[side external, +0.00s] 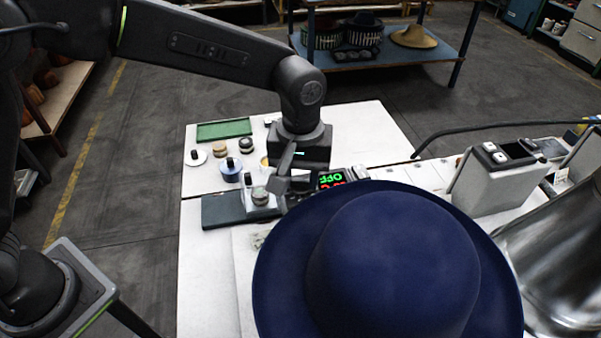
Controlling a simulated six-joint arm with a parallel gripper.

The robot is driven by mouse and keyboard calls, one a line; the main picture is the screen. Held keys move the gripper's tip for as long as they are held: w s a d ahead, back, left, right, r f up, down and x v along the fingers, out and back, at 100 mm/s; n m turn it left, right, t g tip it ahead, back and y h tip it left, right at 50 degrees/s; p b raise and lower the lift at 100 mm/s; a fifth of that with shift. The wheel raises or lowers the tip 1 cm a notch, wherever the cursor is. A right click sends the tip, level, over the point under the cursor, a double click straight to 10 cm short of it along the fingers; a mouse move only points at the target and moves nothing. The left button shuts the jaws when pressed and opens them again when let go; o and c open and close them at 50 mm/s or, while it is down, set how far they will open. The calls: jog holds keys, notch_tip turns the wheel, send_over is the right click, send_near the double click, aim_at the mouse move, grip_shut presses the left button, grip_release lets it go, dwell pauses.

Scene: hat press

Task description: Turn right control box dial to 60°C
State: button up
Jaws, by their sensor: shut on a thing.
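A control box with a lit display (331,180) stands on the white table, just behind the navy hat. The display shows green letters that read OFF upside down, with red digits below that are partly covered. My gripper (283,197) points down at the left side of this box. Its jaws are shut on the dial, which the fingers and the gripper body mostly hide. The dial's angle and markings cannot be read from here.
A large navy hat (395,265) fills the front, close to my gripper. A grey box with white knobs (497,165) stands at right. A small knobbed piece (260,196), several brushes and pots, and a green tray (224,130) lie left and behind.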

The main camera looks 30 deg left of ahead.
aim_at(299, 179)
jog(key=shift+n, duration=0.5)
jog(key=o, duration=0.9)
jog(key=shift+o, duration=0.2)
notch_tip(299, 179, up, 14)
jog(key=shift+a, duration=0.1)
dwell(0.4)
jog(key=s+a+r+m+t, duration=0.2)
jog(key=s+a+r, duration=0.15)
jog(key=a, duration=0.55)
jog(key=s+a+f+m+t, duration=0.1)
jog(key=s+a+f+m, duration=0.1)
jog(key=s+a, duration=0.4)
jog(key=s+a+f+m+t, duration=0.2)
jog(key=s+a+f, duration=0.2)
jog(key=s, duration=0.5)
jog(key=shift+s+a+f+t, duration=0.25)
jog(key=shift+a+f+t, duration=0.1)
jog(key=shift+a, duration=0.85)
